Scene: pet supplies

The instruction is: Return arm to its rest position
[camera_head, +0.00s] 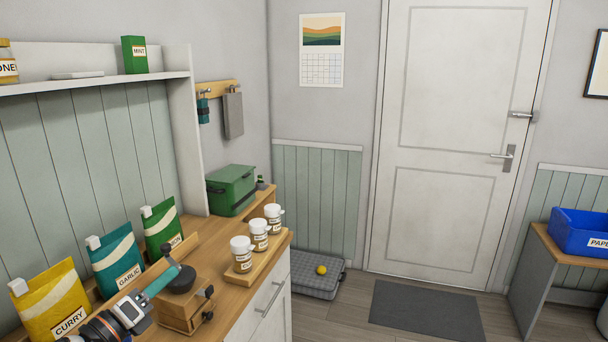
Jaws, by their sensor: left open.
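My left arm comes in at the lower left corner, with an orange and black wrist section. My left gripper (148,303) is open over the wooden counter (238,296), beside a wooden grinder (187,312) with a dark domed top. I see nothing held in it. Its fingers are small and partly overlap the grinder in the picture, so I cannot tell whether they touch it. My right gripper is out of view.
Yellow curry (52,302), teal garlic (117,262) and green (161,226) pouches stand behind the gripper. Three white-capped jars (259,236) stand on a wooden board to the right. A green box (231,190) sits farther back.

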